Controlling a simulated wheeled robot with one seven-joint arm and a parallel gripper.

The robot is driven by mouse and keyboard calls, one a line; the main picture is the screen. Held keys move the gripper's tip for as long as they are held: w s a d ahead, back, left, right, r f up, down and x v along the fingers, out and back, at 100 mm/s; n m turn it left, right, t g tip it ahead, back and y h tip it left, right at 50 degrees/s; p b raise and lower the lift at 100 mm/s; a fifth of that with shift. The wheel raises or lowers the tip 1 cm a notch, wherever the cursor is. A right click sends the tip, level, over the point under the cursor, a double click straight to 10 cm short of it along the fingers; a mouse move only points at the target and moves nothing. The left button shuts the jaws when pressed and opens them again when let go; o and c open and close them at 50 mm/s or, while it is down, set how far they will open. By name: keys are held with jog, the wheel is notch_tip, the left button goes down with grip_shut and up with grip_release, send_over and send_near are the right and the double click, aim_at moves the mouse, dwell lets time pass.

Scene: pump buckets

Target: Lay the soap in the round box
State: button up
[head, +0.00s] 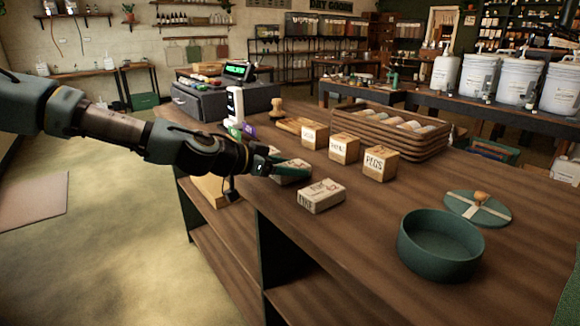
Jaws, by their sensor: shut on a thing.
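The round box (440,246) is dark green and stands open at the front right of the wooden counter. Its round lid (478,208) with a wooden knob lies just behind it. My gripper (292,168) is over the left part of the counter, well left of the round box.
A small printed carton (321,197) lies just in front of my gripper. Lettered cube boxes (345,148) and a stack of wooden trays (400,130) stand behind. The counter between the carton and the round box is clear.

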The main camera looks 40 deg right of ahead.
jog(key=shift+f, duration=0.1)
jog(key=o, duration=1.5)
jog(key=shift+w+a, duration=0.1)
jog(key=shift+a, duration=0.2)
jog(key=v, duration=0.5)
jog(key=shift+w, duration=0.15)
jog(key=p+v, duration=0.4)
jog(key=p, duration=0.5)
jog(key=shift+w+d, duration=0.1)
jog(key=a+p, duration=0.1)
jog(key=p, duration=0.2)
jog(key=shift+a, duration=0.2)
